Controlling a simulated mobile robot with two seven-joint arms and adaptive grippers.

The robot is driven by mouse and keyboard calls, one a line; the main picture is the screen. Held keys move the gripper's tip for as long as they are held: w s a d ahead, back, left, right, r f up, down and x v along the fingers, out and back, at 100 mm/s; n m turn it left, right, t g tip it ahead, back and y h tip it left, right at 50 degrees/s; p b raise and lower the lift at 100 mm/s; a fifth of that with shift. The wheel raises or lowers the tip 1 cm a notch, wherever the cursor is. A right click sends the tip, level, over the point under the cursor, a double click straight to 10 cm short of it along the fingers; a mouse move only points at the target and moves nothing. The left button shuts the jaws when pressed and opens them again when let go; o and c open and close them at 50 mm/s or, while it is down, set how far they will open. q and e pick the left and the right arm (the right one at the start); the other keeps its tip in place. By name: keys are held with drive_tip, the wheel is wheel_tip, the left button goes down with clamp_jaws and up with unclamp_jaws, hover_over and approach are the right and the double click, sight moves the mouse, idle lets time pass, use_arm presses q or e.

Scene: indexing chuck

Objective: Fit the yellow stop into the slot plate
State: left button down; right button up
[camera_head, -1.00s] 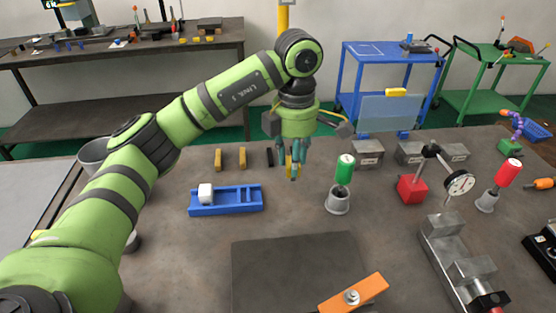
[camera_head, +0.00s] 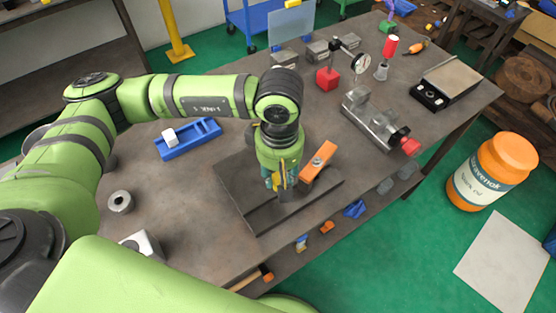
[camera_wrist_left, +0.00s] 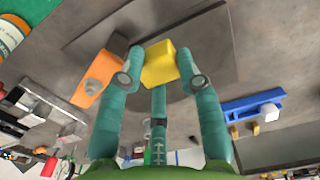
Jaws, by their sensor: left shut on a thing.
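My left gripper (camera_head: 277,183) is shut on the yellow stop (camera_wrist_left: 160,63). In the left wrist view the stop is a yellow block between the fingertips (camera_wrist_left: 160,80). In the head view only a thin yellow part of it shows. The gripper points down over the dark flat plate (camera_head: 237,180), which looks like the slot plate, beside the orange bar (camera_head: 318,161). The gripper hides the plate's middle, so I cannot make out a slot or whether the stop touches the plate. My right gripper is not in view.
A blue tray (camera_head: 207,132) with a white block (camera_head: 170,137) lies behind and left of the plate. A metal vise (camera_head: 371,120), a red block with a dial gauge (camera_head: 328,79) and a red-handled tool (camera_head: 389,47) stand to the right. The table's front edge is close to the plate.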

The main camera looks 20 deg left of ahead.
use_arm(q)
drive_tip(key=shift+w+f, duration=0.15)
drive_tip(key=shift+f, duration=0.2)
drive_tip(key=shift+f+b, duration=0.3)
drive_tip(key=shift+f, duration=1.35)
drive_tip(key=shift+f+b, duration=0.8)
drive_tip(key=shift+b, duration=0.35)
drive_tip(key=shift+f+b, duration=0.55)
drive_tip(key=shift+b, duration=0.1)
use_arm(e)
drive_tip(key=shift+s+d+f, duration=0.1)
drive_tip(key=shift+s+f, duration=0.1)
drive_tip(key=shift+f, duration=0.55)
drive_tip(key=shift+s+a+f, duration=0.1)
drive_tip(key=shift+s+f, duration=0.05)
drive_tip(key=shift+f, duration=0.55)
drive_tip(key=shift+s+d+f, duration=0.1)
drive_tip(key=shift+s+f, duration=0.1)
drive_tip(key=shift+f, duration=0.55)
use_arm(q)
drive_tip(key=c, duration=0.8)
unclamp_jaws()
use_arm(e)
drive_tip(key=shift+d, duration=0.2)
